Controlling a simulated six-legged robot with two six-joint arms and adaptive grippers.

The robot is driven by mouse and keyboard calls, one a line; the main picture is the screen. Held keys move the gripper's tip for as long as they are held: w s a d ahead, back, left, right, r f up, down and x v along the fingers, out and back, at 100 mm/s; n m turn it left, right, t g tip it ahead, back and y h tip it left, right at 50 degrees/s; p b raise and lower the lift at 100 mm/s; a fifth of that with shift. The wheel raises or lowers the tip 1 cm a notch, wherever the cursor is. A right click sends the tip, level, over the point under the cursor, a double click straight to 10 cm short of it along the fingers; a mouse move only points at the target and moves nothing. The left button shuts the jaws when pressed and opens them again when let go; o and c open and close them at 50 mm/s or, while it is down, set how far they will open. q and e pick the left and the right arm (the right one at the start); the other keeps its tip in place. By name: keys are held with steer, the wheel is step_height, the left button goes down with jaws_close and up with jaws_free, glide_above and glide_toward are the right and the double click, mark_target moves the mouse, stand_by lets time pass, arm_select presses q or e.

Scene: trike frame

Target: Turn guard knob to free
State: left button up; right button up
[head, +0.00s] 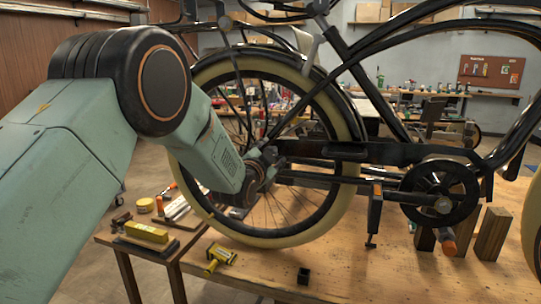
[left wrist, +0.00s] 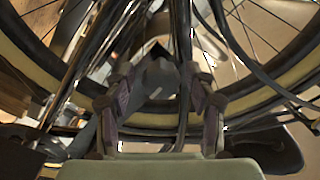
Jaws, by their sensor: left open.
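My left gripper (head: 268,160) is at the rear wheel (head: 292,236) of the black trike frame (head: 385,45), near the hub. In the left wrist view the left gripper (left wrist: 160,92) has its two fingers apart. A grey part (left wrist: 160,76) shows between and just beyond the fingers; I cannot tell whether it is the guard knob or whether the fingers touch it. Spokes and dark tubes lie close around the fingers. In the head view my arm hides part of the wheel. My right gripper is not in view.
The wheel stands over a wooden table (head: 330,262). A black clamp (head: 375,212) stands right of the wheel, and a crank with chainring (head: 438,192) is farther right.

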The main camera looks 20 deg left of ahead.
arm_select(q)
steer(key=shift+r, duration=0.1)
steer(key=s, duration=1.2)
steer(key=shift+a, duration=0.2)
